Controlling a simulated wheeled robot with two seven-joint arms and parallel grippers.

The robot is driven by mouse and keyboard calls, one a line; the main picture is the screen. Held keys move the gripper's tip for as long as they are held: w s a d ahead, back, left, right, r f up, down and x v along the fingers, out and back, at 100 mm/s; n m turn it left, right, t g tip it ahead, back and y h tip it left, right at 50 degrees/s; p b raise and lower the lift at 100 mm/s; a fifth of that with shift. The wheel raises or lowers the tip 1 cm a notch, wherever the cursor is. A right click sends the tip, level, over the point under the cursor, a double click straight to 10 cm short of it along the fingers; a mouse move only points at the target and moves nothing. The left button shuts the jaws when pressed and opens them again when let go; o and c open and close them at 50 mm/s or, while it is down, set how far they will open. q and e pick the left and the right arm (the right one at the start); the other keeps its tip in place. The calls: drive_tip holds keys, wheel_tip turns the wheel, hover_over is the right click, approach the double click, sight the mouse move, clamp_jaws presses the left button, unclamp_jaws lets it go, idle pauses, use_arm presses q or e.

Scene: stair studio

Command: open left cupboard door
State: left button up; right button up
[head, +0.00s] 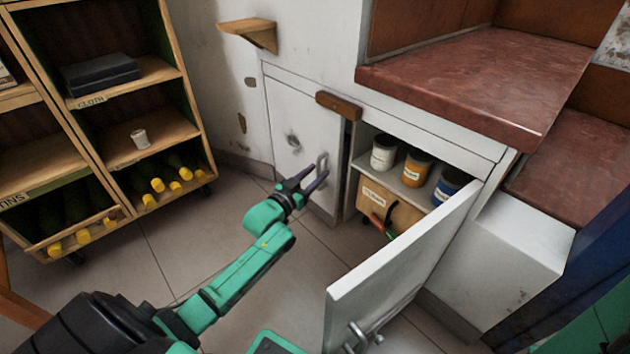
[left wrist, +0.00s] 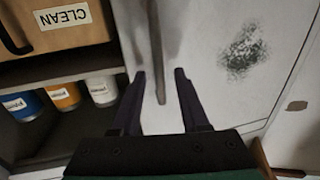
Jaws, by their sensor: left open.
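The left cupboard door (head: 284,118) is a white panel with a dark scuff, and it stands shut or nearly so. Its grey metal bar handle (head: 322,162) is near its right edge. My left gripper (head: 316,177) is open at this handle. In the left wrist view the handle (left wrist: 158,60) runs down between the two open fingertips (left wrist: 160,75), with a gap visible on each side. The scuffed left door (left wrist: 222,92) fills the right of that view. My right gripper is not in view.
The right cupboard door (head: 400,265) hangs wide open toward me. Behind it, paint tins (head: 416,166) stand on a shelf above a labelled wooden box (head: 385,203). A wooden shelf unit (head: 112,105) stands at left. Floor before the left door is clear except for my arm.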

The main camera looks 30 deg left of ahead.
use_arm(q)
clamp_jaws()
idle(1.4)
